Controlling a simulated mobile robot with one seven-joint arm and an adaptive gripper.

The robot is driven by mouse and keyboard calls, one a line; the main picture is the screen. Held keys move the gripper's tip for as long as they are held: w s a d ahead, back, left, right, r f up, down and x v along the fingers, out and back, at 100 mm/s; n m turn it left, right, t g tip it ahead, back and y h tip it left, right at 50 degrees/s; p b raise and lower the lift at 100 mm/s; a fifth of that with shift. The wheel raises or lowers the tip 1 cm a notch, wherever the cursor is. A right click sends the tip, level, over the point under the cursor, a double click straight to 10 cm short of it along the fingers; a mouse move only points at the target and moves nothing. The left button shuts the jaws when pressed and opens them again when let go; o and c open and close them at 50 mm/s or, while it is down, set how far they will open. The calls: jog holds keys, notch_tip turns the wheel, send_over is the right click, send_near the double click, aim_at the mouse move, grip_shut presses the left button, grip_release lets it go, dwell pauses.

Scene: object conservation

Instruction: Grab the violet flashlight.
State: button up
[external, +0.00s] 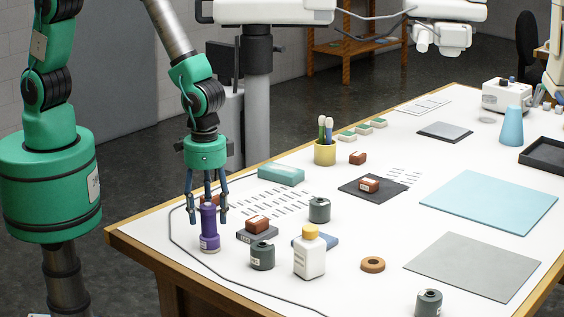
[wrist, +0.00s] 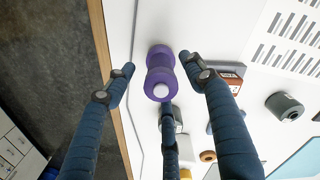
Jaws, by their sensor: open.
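The violet flashlight (external: 209,228) stands upright near the left edge of the table in the external view. In the wrist view the flashlight (wrist: 160,73) is seen from above, with a pale round end facing the camera. My gripper (external: 208,214) is open above and around the flashlight's upper part, with its fingers pointing down. In the wrist view my gripper (wrist: 162,88) has one finger left of the flashlight, one right and one below it in the picture. Gaps show at the left and right fingers; I cannot tell whether the lower finger touches it.
A dark grey canister (external: 262,256), a white bottle with a yellow cap (external: 310,257) and a brown block (external: 257,224) on a dark base stand right of the flashlight. A thin cable (external: 180,250) runs along the table's left side. A teal box (external: 281,175) lies behind.

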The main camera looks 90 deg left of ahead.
aim_at(209, 221)
jog(key=shift+f, duration=1.55)
grip_shut()
jog(key=shift+r, duration=0.1)
jog(key=shift+r, duration=0.8)
jog(key=shift+a+r, duration=0.15)
jog(key=shift+r, duration=0.8)
jog(key=s+a+r+b, duration=0.1)
jog(key=s+a, duration=0.7)
jog(key=s, duration=0.5)
jog(key=shift+s+a+r, duration=0.15)
jog(key=shift+s+a, duration=0.05)
jog(key=shift+a, duration=0.1)
